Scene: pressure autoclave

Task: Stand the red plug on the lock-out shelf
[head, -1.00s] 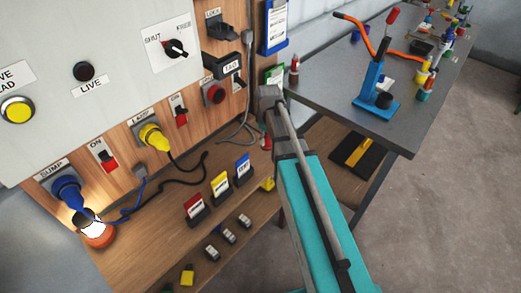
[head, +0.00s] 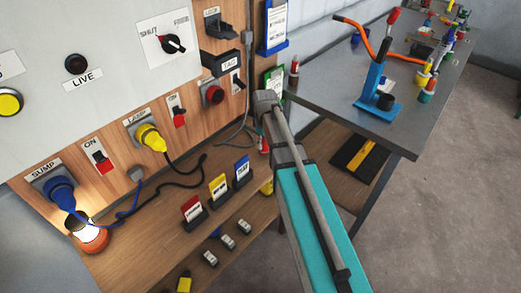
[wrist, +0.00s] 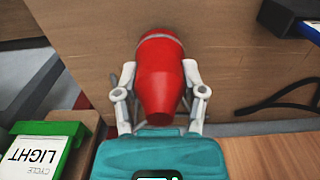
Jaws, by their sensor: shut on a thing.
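The red plug (wrist: 160,75) is a tapered red body with a grey band, and fills the middle of the wrist view. My gripper (wrist: 160,95) is shut on it, one pale finger on each side. Wooden board is behind the plug. In the head view my arm hides most of the gripper; a small red patch shows beside the arm, but I cannot tell if it is the plug. A wooden shelf (head: 150,247) runs below the panel; no label marks it as the lock-out shelf.
A green card holder (wrist: 45,148) is close on the left in the wrist view. A black cable (wrist: 285,95) lies right. A grey table (head: 345,112) stands right.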

